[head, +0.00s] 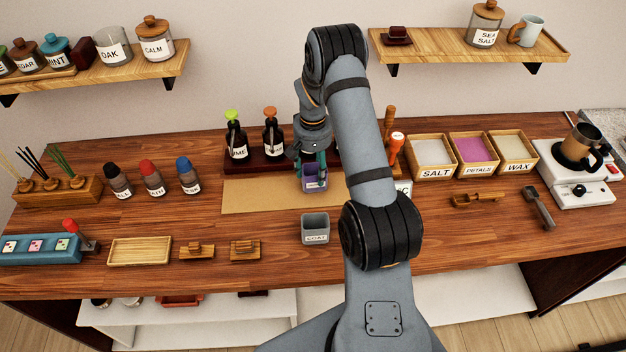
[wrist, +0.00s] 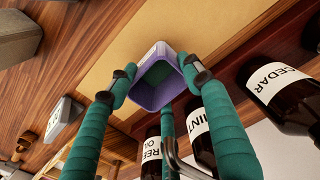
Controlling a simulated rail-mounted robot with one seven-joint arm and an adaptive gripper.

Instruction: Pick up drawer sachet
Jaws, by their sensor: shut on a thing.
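My gripper (head: 312,163) is shut on a small purple cup (head: 313,180) with a pale label, over the tan mat (head: 260,197). In the wrist view, the green fingers (wrist: 157,78) press on both sides of the purple cup (wrist: 152,95), whose open top faces the camera. I see only bare walls inside it. I cannot tell whether the cup touches the mat. I cannot make out a drawer sachet in either view.
A grey labelled cup (head: 315,228) stands in front of the mat. Dark dropper bottles (head: 273,135) stand close behind it. Salt, petals and wax boxes (head: 433,152) are to the right. A wooden tray (head: 139,251) lies at left. My arm hides part of the table.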

